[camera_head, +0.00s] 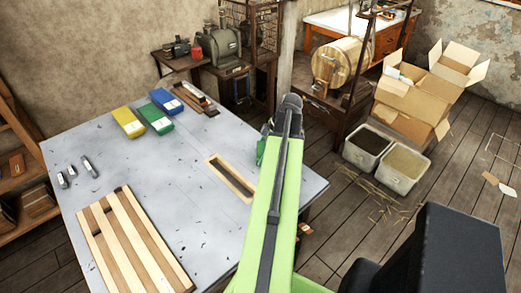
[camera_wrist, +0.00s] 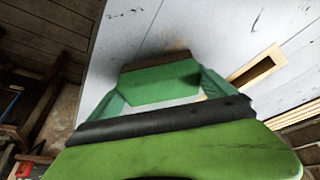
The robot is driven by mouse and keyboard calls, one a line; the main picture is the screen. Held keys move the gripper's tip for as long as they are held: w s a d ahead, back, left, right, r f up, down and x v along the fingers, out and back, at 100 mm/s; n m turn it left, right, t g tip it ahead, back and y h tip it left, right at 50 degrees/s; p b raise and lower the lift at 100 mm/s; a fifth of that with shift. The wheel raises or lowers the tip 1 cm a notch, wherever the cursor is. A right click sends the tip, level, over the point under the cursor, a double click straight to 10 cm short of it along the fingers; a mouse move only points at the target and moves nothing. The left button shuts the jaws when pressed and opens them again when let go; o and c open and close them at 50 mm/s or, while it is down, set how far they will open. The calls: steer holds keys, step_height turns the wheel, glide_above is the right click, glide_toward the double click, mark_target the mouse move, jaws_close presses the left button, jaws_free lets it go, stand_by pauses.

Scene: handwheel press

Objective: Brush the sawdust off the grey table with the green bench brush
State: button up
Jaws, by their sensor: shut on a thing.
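The grey table (camera_head: 130,152) fills the left half of the head view. Small dark flecks are scattered over its top; I cannot tell which are sawdust and which are marks. My gripper (camera_head: 270,130) is over the table's right side, mostly hidden behind my lime-green arm. It is shut on the green bench brush (camera_head: 261,152), of which only a small part shows there. In the wrist view the green brush (camera_wrist: 160,84) shows with a brown bristle edge, over the grey top. I cannot tell whether the bristles touch it.
A slatted wooden board (camera_head: 130,245), a wooden frame (camera_head: 230,178), yellow (camera_head: 128,122), green (camera_head: 156,118) and blue (camera_head: 166,100) packs, wooden strips (camera_head: 195,98) and small metal pieces (camera_head: 90,167) lie on the table. Two bins (camera_head: 367,145) (camera_head: 402,167) stand on the floor to the right.

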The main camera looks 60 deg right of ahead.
steer(key=shift+s+a+r, duration=0.1)
steer(key=shift+s+a, duration=0.4)
steer(key=shift+s, duration=1)
steer(key=shift+s+a+f, duration=0.1)
steer(key=shift+s+a, duration=0.45)
steer(key=shift+s, duration=0.95)
steer(key=shift+s+a+r, duration=0.1)
steer(key=shift+s+a, duration=0.4)
steer(key=shift+s, duration=1)
step_height(320, 180, up, 6)
steer(key=p, duration=0.6)
step_height(320, 180, up, 3)
steer(key=p, duration=0.3)
